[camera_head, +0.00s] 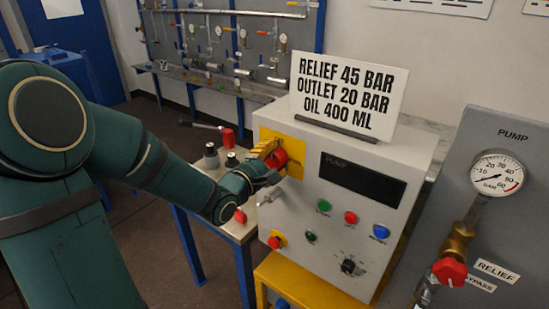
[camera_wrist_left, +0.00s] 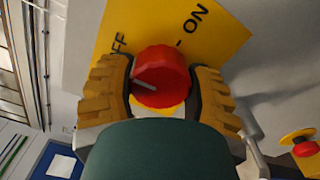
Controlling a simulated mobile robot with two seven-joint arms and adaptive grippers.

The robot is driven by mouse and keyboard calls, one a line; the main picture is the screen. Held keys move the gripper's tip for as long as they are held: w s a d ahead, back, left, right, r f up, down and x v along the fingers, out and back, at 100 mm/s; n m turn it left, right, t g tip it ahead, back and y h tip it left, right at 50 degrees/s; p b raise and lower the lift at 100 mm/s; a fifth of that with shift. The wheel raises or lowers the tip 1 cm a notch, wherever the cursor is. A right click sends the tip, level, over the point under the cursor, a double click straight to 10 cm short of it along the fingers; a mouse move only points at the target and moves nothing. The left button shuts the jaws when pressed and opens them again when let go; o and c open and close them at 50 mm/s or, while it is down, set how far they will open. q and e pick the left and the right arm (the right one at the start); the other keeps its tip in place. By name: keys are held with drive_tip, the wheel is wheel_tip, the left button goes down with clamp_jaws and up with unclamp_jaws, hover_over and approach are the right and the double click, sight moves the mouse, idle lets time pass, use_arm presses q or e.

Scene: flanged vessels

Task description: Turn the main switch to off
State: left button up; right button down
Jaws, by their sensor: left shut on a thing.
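The main switch is a red round knob (camera_head: 278,158) on a yellow plate (camera_head: 293,137) at the upper left of the grey pump panel's front. My left gripper (camera_head: 268,155) is shut on this knob. In the left wrist view the knob (camera_wrist_left: 165,70) sits between the two yellow-padded fingers. Its pale pointer line points left and slightly up in that view. The plate (camera_wrist_left: 225,45) there shows "ON" at upper right and a partly hidden "OFF" at upper left beside the left finger. My right gripper is not in view.
The pump box (camera_head: 320,215) carries a dark display, coloured buttons, a black dial and a lower red knob on yellow (camera_head: 277,239). A sign (camera_head: 347,92) stands on top. A gauge panel (camera_head: 505,215) is at right; a small table with fittings (camera_head: 240,232) is at left.

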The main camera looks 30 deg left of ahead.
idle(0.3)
use_arm(q)
drive_tip(key=o, duration=1.2)
drive_tip(key=r, duration=0.7)
drive_tip(key=s+r, duration=0.1)
drive_tip(key=r, duration=0.2)
drive_tip(key=shift+r, duration=0.25)
drive_tip(key=shift+w+d, duration=0.1)
drive_tip(key=shift+w, duration=0.65)
drive_tip(key=shift+s+f, duration=0.1)
drive_tip(key=shift+s, duration=0.25)
drive_tip(key=shift+w, duration=0.1)
